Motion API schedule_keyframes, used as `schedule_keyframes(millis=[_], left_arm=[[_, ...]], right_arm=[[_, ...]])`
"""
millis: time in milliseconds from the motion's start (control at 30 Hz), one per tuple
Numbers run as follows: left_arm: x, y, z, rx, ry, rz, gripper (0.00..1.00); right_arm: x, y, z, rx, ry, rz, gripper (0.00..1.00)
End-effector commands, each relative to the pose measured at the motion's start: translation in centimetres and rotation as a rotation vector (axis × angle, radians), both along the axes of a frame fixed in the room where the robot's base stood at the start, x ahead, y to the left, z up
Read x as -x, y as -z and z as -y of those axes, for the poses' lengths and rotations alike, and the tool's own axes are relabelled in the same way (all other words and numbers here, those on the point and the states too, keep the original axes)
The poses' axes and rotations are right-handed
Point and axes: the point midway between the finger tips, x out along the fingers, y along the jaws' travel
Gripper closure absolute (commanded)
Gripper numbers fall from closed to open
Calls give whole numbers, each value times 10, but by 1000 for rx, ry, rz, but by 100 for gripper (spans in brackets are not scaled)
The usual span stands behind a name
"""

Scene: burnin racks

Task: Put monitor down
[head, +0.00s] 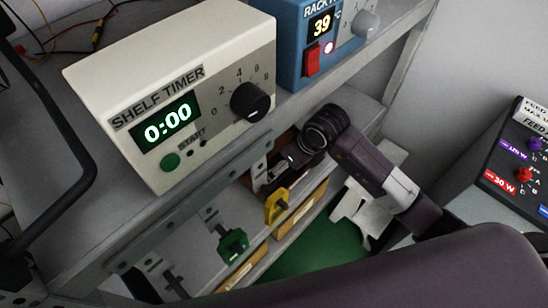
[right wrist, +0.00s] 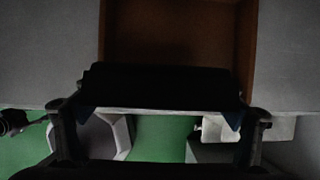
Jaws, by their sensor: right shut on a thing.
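My right gripper (head: 274,172) reaches in under the shelf in the head view, and its arm partly hides it. In the right wrist view its two fingers stand on either side of a dark block-shaped thing, which I take to be the monitor (right wrist: 160,86). The gripper is shut on it. The monitor's face and markings are too dark to read. Behind it in that view is a brown, box-like opening (right wrist: 178,35). In the head view the monitor is not clearly told apart from the gripper. My left gripper is not in view.
A shelf timer (head: 170,80) reading 0:00 and a blue rack unit (head: 315,50) reading 39 stand on the shelf above. Yellow (head: 277,205) and green (head: 233,244) clips hang at its front edge. A feed panel (head: 520,160) stands at right. A green surface (head: 325,250) lies below.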

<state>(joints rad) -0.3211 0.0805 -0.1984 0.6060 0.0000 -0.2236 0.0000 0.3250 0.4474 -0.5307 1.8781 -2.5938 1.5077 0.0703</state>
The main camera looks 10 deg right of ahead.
Motion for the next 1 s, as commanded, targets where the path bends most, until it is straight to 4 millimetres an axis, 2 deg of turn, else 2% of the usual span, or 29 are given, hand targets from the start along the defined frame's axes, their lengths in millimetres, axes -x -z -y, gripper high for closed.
schedule_keyframes(millis=[67, 300, 367, 533, 800, 1000], left_arm=[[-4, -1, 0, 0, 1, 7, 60], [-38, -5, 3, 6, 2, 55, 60], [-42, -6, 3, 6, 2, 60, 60], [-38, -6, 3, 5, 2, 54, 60], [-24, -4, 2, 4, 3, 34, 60], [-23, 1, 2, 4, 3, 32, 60]], right_arm=[[-7, 3, -5, -1, 0, 2, 44], [-24, 13, -16, -3, -1, 2, 44], [-29, 19, -19, -2, -1, -1, 44], [-37, 29, -24, 0, -2, 1, 44], [-38, 30, -24, 0, -1, 3, 44], [-38, 37, -24, 0, -1, 3, 44]])
